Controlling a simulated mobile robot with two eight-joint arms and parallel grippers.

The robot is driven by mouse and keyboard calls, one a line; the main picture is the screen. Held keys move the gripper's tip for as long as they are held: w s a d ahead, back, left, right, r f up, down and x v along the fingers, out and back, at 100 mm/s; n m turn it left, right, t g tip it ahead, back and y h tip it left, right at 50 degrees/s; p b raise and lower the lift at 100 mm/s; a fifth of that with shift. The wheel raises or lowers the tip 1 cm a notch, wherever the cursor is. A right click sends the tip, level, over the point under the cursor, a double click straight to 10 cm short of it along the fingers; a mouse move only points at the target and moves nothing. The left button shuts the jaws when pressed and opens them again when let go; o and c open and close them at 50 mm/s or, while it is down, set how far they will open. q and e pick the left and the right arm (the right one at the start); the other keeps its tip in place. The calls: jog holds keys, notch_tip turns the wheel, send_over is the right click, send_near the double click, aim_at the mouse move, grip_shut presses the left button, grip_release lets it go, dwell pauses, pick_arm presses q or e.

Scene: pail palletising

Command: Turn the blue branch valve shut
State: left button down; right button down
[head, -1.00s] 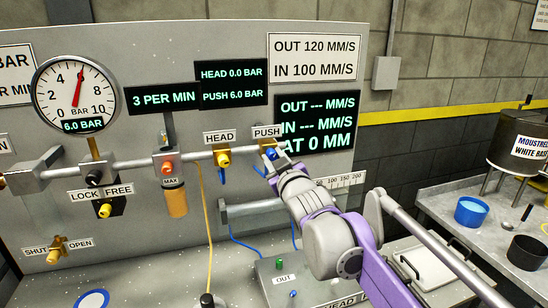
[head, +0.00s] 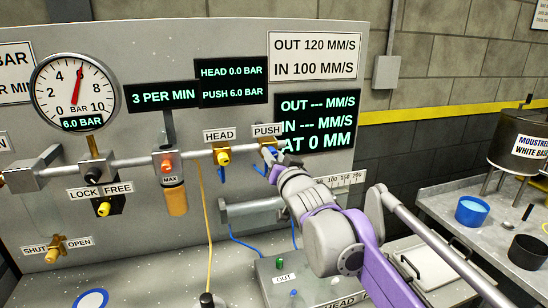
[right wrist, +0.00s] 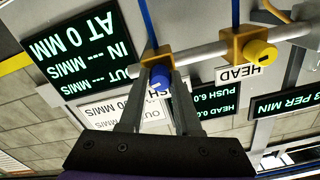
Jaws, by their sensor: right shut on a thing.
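The blue branch valve knob (right wrist: 160,77) sits on a brass block on the horizontal pipe, under the PUSH label (head: 267,130). My right gripper (head: 268,156) reaches it from the lower right in the head view. In the right wrist view its two fingers (right wrist: 160,82) are on either side of the blue knob, shut on it. In the head view the fingers mostly hide the knob. The pressure display (head: 232,82) reads PUSH 6.0 BAR and HEAD 0.0 BAR. My left gripper is not in view.
The yellow HEAD valve (head: 222,157) is close to the left on the same pipe (head: 190,156). A round gauge (head: 76,93) reads about 6 bar. A cylinder (head: 250,209) is mounted below the valves. A counter with pots stands at the right.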

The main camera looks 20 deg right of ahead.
jog(key=shift+m, duration=0.4)
jog(key=c, duration=0.6)
grip_release()
jog(key=shift+s, duration=0.1)
jog(key=s+b, duration=0.1)
jog(key=s, duration=0.9)
jog(key=shift+s+d, duration=0.2)
jog(key=shift+s, duration=0.1)
jog(key=shift+f, duration=0.1)
